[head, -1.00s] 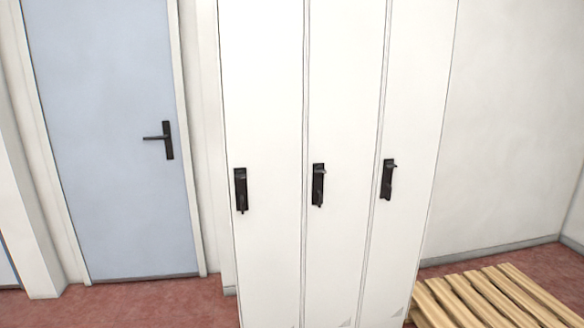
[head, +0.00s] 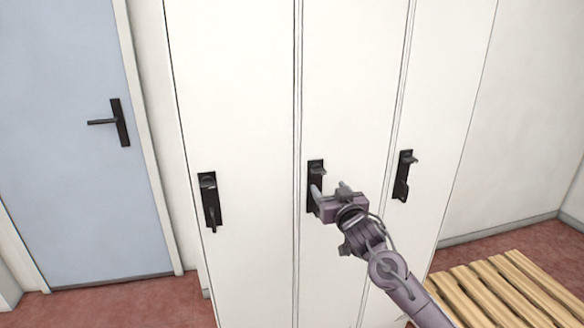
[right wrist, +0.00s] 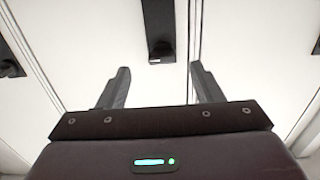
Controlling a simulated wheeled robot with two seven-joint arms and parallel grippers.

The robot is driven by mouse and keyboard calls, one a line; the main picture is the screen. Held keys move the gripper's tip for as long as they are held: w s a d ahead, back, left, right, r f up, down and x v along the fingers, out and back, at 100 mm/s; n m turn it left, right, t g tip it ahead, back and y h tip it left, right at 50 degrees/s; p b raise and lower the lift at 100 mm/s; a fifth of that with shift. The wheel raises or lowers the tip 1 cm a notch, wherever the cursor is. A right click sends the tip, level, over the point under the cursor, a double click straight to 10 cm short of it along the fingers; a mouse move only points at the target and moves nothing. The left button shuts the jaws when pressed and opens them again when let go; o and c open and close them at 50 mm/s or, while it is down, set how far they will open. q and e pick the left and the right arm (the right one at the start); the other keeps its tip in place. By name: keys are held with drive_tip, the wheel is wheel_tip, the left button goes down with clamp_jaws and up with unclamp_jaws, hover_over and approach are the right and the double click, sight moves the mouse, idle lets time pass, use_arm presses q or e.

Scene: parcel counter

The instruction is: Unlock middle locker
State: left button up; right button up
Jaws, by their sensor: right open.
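The middle locker (head: 348,90) is a tall white door with a black lock plate (head: 316,170) near its left edge. My right gripper (head: 329,189) is in front of this plate and hides its lower part. In the right wrist view the gripper (right wrist: 160,75) is open, with nothing between its two fingers. The middle plate (right wrist: 157,30) shows there beyond the fingertips, so I see no grip on it. Whether a finger touches the plate, I cannot tell. My left gripper is in neither view.
The left locker's black lock (head: 210,201) and the right locker's black lock (head: 404,176) are on either side. A slatted wooden bench (head: 500,290) stands at the lower right. A blue door (head: 75,150) with a black handle (head: 118,122) is at the left.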

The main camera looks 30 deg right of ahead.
sight(320, 173)
drive_tip(key=x, duration=0.3)
drive_tip(key=r+p+x, duration=0.1)
drive_tip(key=x, duration=0.2)
drive_tip(key=shift+w+a+r, duration=0.1)
drive_tip(key=shift+w+r, duration=0.05)
drive_tip(key=shift+w, duration=0.2)
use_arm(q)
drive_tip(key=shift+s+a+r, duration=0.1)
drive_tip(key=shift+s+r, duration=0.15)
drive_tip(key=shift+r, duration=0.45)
use_arm(e)
drive_tip(key=shift+w, duration=0.3)
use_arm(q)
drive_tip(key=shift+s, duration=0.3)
use_arm(e)
drive_tip(key=c, duration=1)
